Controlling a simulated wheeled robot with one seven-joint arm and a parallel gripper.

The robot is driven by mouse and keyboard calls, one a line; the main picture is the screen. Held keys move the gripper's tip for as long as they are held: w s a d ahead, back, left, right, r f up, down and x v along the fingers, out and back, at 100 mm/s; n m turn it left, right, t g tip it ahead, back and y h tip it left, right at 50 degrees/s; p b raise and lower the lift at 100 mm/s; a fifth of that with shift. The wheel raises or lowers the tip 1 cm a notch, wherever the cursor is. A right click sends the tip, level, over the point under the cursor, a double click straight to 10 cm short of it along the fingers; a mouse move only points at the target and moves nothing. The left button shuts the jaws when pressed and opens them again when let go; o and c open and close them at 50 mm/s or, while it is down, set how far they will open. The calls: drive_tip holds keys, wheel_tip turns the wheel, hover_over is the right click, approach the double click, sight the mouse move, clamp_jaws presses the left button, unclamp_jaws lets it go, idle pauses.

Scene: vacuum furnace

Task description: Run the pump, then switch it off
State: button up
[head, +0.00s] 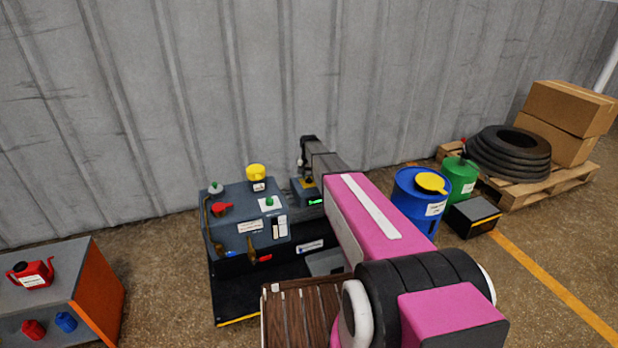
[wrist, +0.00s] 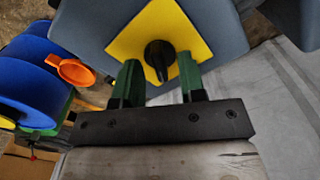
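The blue-grey pump (head: 235,215) stands in the head view with a yellow cap, a red handle and a green button on its top. A small switch box (head: 303,192) with a green-lit display is at its right end, partly hidden by my arm. In the wrist view a black rotary knob (wrist: 159,54) sits on a yellow plate (wrist: 195,42). My gripper (wrist: 158,66) is open, its two green fingers on either side of the knob with a visible gap to each. In the head view my arm hides most of the box front.
A grey cabinet with a red can (head: 30,273) stands at the left. A blue drum (head: 420,200), a green drum (head: 460,178) and a dark box (head: 473,216) stand to the right. Tyres (head: 508,152) and cartons (head: 570,108) rest on a pallet. The corrugated wall is close behind.

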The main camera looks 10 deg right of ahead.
sight(309, 177)
wheel_tip(309, 177, up, 10)
drive_tip(key=shift+r, duration=0.2)
drive_tip(key=shift+s, duration=0.1)
idle(0.3)
drive_tip(key=s+f+n, duration=0.3)
drive_tip(key=s+n, duration=0.1)
drive_tip(key=s, duration=3.4)
drive_tip(key=shift+s+d, duration=0.1)
drive_tip(key=shift+s, duration=0.05)
idle(1.2)
